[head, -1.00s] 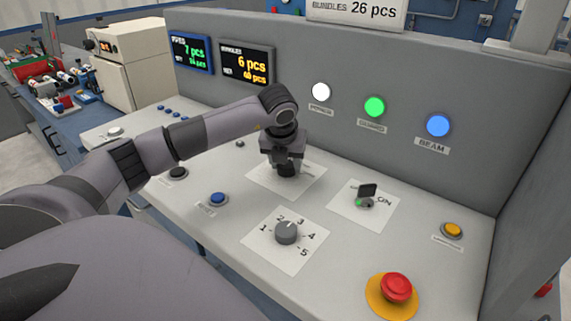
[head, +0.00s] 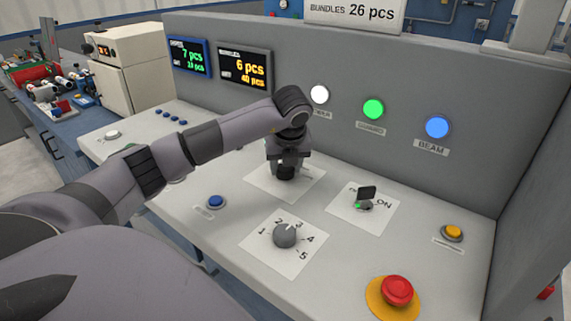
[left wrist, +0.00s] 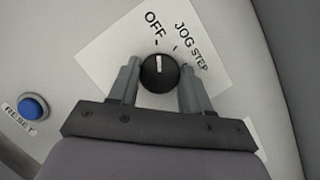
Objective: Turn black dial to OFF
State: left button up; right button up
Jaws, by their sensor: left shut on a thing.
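The black dial (left wrist: 160,73) sits on a white label plate (left wrist: 108,50) marked OFF, JOG and STEP. Its white pointer line points up in the left wrist view, toward the tick below OFF. My left gripper (left wrist: 160,78) has one finger on each side of the dial and is shut on it. In the head view my left gripper (head: 285,165) points down over the plate (head: 308,187) and mostly hides the dial and its lettering. My right gripper is not in view.
A grey numbered dial (head: 285,235), a small black switch (head: 366,195) marked ON, a blue button (head: 216,202), a yellow button (head: 452,233) and a red mushroom button (head: 396,291) stand on the panel. An upright grey wall (head: 400,170) with lamps rises behind.

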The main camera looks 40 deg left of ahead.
pick_arm(q)
jog(key=shift+r, duration=0.1)
jog(key=o, duration=1.1)
jog(key=shift+c, duration=0.2)
jog(key=v, duration=0.7)
jog(key=shift+b, duration=0.3)
jog(key=shift+d, duration=0.1)
